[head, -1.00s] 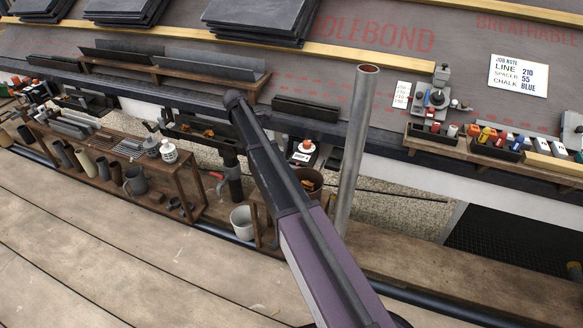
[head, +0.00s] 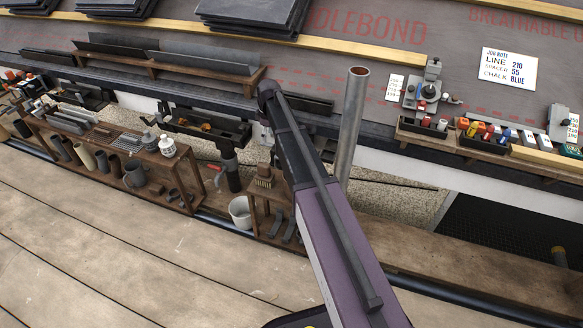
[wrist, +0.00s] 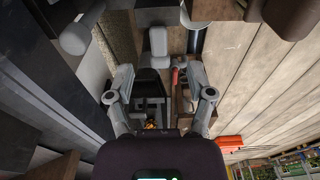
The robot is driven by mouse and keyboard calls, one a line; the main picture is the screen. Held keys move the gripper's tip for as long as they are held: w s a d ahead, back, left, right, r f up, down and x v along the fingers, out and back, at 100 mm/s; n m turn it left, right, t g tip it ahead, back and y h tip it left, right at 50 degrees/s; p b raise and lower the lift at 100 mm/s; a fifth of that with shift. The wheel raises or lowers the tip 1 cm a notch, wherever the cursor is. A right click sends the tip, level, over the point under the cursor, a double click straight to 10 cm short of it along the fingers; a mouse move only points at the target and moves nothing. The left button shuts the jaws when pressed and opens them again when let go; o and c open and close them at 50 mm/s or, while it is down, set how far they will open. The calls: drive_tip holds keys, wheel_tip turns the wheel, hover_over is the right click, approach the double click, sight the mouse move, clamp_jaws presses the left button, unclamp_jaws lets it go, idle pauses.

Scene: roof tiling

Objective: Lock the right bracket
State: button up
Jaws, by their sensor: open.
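My gripper (wrist: 160,74) is open in the wrist view, with its two grey fingers apart and nothing held between them. Ahead of the fingers are a pale grey block on a stem (wrist: 158,42) and a dark holder (wrist: 150,85). A red lever (wrist: 175,80) lies just inside the right finger. In the head view a dark post (head: 231,168) with a red lever (head: 217,177) stands below a black tray (head: 208,128). I cannot tell for certain which part is the right bracket. In the head view my arm runs across the middle, and my gripper is not clearly seen.
A wooden rack (head: 105,165) with tubes and jugs stands left. A white mug (head: 241,212) and a brush (head: 263,177) are near my arm. A tall metal pipe (head: 353,125) rises behind it. The plank deck (head: 120,255) in front is mostly clear.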

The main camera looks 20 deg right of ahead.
drive_tip(key=t+y, duration=0.1)
drive_tip(key=s+d+t+y+b, duration=0.1)
drive_tip(key=y, duration=0.1)
drive_tip(key=shift+d, duration=0.2)
drive_tip(key=shift+r+p, duration=0.4)
drive_tip(key=shift+r, duration=0.2)
drive_tip(key=p+v, duration=1.2)
drive_tip(key=v, duration=0.1)
drive_tip(key=s+a+f+m+g+h+b, duration=0.1)
drive_tip(key=s+m, duration=0.3)
drive_tip(key=s, duration=0.7)
drive_tip(key=s+a+f+m+g+h+b, duration=0.1)
drive_tip(key=s+a+f+m+h+b, duration=0.1)
drive_tip(key=s, duration=1)
drive_tip(key=shift+a+f+m, duration=0.65)
drive_tip(key=shift+f+m, duration=0.35)
drive_tip(key=shift+m, duration=0.8)
drive_tip(key=shift+s, duration=0.1)
wheel_tip(320, 180, up, 38)
drive_tip(key=s+m+p, duration=0.1)
drive_tip(key=s+p, duration=0.2)
drive_tip(key=p, duration=3.4)
drive_tip(key=shift+f+g+h, duration=0.2)
drive_tip(key=shift+g+h, duration=0.1)
drive_tip(key=shift+h, duration=0.1)
